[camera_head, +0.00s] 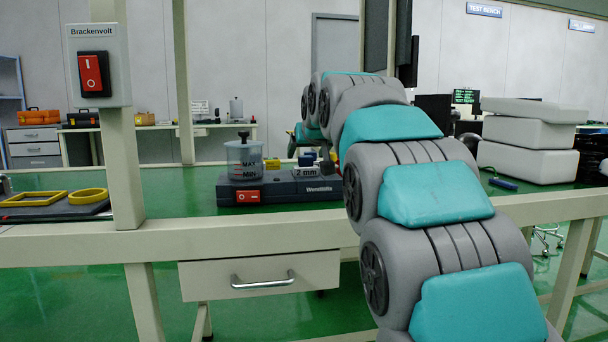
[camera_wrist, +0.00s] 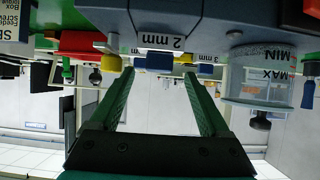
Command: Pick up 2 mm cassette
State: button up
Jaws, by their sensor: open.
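The label "2 mm" (camera_head: 306,172) is on the front of the grey machine (camera_head: 282,196) on the green-topped bench, right of a clear container. Blue and yellow parts sit just above the label. In the wrist view, which is upside down, the "2 mm" label (camera_wrist: 162,42) is on a grey-blue body near the top centre, with a blue block (camera_wrist: 153,62) beside it. My gripper (camera_wrist: 158,78) is open, with nothing between its green fingers. The fingertips point toward the labelled area; their distance from it is unclear.
The clear MAX/MIN container (camera_head: 244,160) stands left of the label and a red switch (camera_head: 248,196) is below it. White boxes (camera_head: 527,140) stand at the right.

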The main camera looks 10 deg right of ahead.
aim_at(304, 161)
jog(key=shift+b+x, duration=0.3)
jog(key=shift+x, duration=3.15)
jog(key=shift+d, duration=0.1)
jog(key=shift+c, duration=0.3)
grip_shut()
